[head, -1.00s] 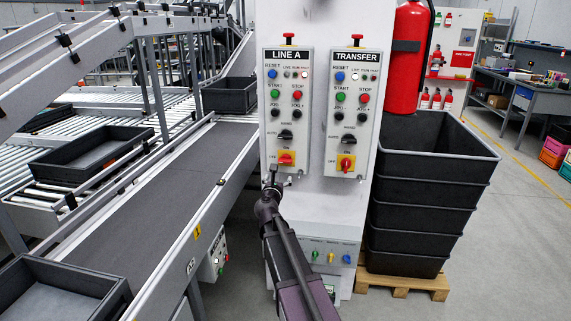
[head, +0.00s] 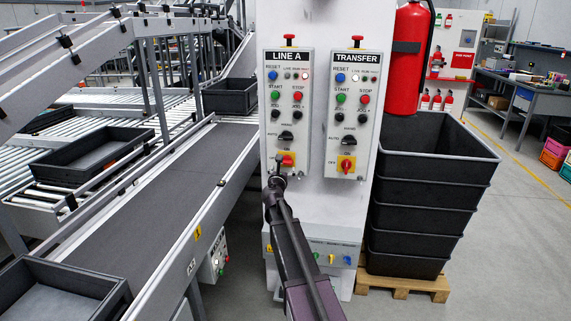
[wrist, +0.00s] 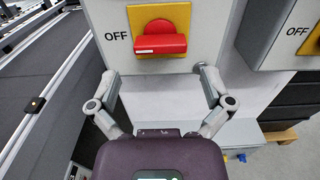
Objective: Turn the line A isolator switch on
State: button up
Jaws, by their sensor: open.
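The line A isolator switch (head: 287,159) is a red rotary handle on a yellow plate, low on the LINE A panel (head: 265,105). In the wrist view the red handle (wrist: 160,44) lies horizontal, with its white mark at the left end, beside the word OFF. My gripper (wrist: 158,74) is open and empty. Its fingers are spread wide, one on each side of and below the handle, apart from it. In the head view my gripper (head: 277,177) is just below the switch and hides part of the panel's lower edge.
The TRANSFER panel (head: 346,110) with a similar red and yellow switch (head: 346,165) is close on the right. A conveyor (head: 170,180) runs along the left. Stacked black bins (head: 425,190) and a fire extinguisher (head: 408,60) stand to the right.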

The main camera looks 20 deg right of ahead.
aim_at(285, 164)
jog(key=shift+x, duration=2.95)
jog(key=c, duration=0.9)
